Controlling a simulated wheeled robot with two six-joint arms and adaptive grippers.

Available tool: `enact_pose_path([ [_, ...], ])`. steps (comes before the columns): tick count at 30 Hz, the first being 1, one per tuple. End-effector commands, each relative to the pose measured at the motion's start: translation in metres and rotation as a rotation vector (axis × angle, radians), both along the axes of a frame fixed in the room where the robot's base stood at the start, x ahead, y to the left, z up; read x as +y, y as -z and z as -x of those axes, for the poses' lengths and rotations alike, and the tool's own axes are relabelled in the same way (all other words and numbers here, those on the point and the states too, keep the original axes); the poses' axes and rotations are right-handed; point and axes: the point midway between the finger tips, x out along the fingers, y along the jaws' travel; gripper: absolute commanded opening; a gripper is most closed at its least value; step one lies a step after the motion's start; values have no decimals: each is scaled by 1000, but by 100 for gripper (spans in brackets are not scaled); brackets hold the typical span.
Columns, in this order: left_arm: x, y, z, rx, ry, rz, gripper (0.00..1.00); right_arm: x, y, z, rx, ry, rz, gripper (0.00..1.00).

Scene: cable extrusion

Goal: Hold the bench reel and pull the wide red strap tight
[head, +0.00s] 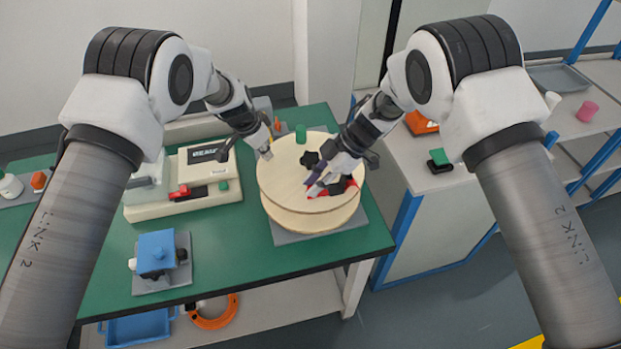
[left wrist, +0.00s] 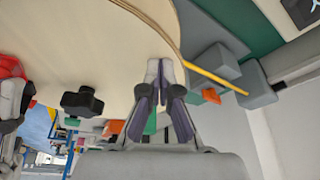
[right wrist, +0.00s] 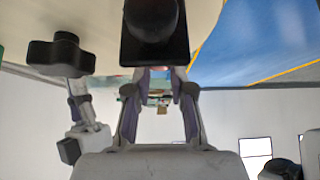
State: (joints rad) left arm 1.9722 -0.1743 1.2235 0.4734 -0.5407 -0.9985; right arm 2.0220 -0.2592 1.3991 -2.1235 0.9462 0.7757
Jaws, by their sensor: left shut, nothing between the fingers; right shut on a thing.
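The bench reel (head: 290,190), a pale wooden disc with a black knob (head: 308,160), stands on a grey base on the green bench. My left gripper (head: 267,152) is shut and empty at the reel's left rim; in the left wrist view its closed fingertips (left wrist: 163,75) overlap the disc near its edge. Red strap (head: 353,187) shows at the reel's right side, partly hidden by my right gripper (head: 316,187). My right gripper appears shut on the strap. In the right wrist view a black block with a round knob (right wrist: 155,45) lies just beyond its fingertips (right wrist: 160,75).
A beige machine (head: 190,178) with a red lever stands left of the reel. A blue box-shaped fixture (head: 157,252) sits at the bench's front. A green cylinder (head: 301,134) is behind the reel. A side cabinet with an orange device stands right.

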Motion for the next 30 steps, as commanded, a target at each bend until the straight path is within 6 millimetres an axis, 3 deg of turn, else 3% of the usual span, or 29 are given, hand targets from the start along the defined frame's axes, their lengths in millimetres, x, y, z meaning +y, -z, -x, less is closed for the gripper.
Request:
enact_pose_path([
  [30, 0, 7, 5, 14, 2, -1, 0, 24, 5, 11, 11, -5, 4, 0],
])
